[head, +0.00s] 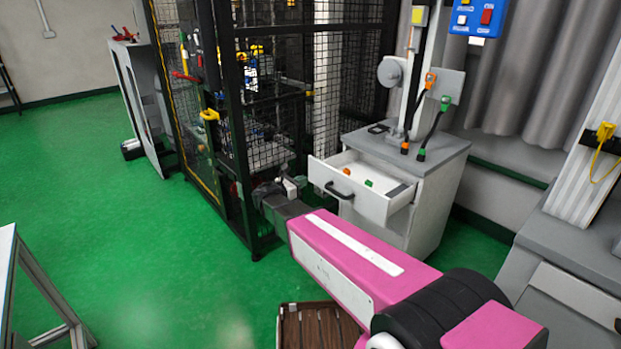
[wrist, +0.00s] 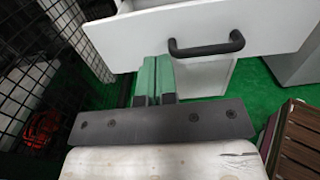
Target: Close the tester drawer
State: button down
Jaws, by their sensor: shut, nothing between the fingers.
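The tester drawer (head: 372,205) is pulled out of a light grey cabinet (head: 431,205) and stands open. Its white front with a black bar handle (head: 338,191) faces me. In the wrist view the drawer front (wrist: 125,47) spans the top, with the handle (wrist: 206,48) right of centre. My gripper (wrist: 156,60) is shut and empty, its green fingers side by side. The fingertips show at the lower edge of the drawer front, left of the handle. I cannot tell whether they touch it. In the head view my pink arm hides part of the cabinet's lower front.
Small orange and green pieces (head: 368,183) lie in the drawer. A tester column (head: 417,70) with hanging leads stands on the cabinet. A black mesh cage (head: 262,110) stands close on the left. A brown slatted crate (head: 312,325) is on the floor. Green floor is free at left.

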aim_at(331, 169)
jog(key=x, duration=1.2)
jog(key=shift+w+d, duration=0.2)
jog(key=shift+d, duration=0.1)
jog(key=x, duration=1.7)
jog(key=shift+w+d, duration=0.25)
jog(key=shift+f, duration=0.1)
